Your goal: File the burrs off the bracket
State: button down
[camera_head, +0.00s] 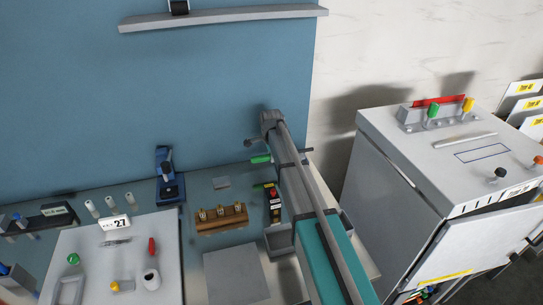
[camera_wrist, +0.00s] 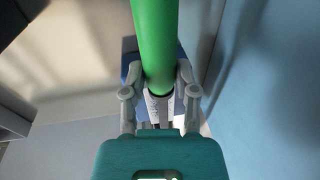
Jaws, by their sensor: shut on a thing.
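My gripper (camera_wrist: 158,92) is shut on a green-handled tool (camera_wrist: 154,35), which looks like a file. The green handle fills the top middle of the wrist view, and a dark and pale collar shows between the fingers. In the head view a green handle (camera_head: 261,159) sticks out left of my arm, and a thin dark end shows right of it; my arm hides the part between and the gripper. A blue vise-like stand (camera_head: 169,180) is on the bench to the left. I cannot make out the bracket for certain. A small grey plate (camera_head: 221,183) lies on the bench.
A wooden block (camera_head: 221,219) with brass pieces and a grey bin (camera_head: 278,240) are near my arm. A white board (camera_head: 75,262) with small tools lies at left. A grey cabinet (camera_head: 397,180) with an open door is at right. A shelf (camera_head: 225,16) is above.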

aim_at(260, 157)
jog(key=shift+f+b, duration=0.6)
jog(key=shift+f, duration=0.05)
dwell(0.5)
jog(key=shift+a, duration=0.2)
jog(key=shift+s+a+r, duration=0.1)
jog(key=shift+s+a, duration=0.05)
jog(key=shift+a, duration=0.4)
jog(key=shift+s+a+r, duration=0.1)
jog(key=shift+a, duration=0.4)
jog(key=shift+a, duration=0.1)
jog(key=shift+s+a+f, duration=0.1)
jog(key=shift+s+a, duration=0.05)
jog(key=shift+a, duration=0.45)
jog(key=shift+s+a+f, duration=0.1)
jog(key=shift+a, duration=0.45)
jog(key=shift+d, duration=0.15)
jog(key=shift+w+d, duration=0.2)
jog(key=shift+d, duration=0.9)
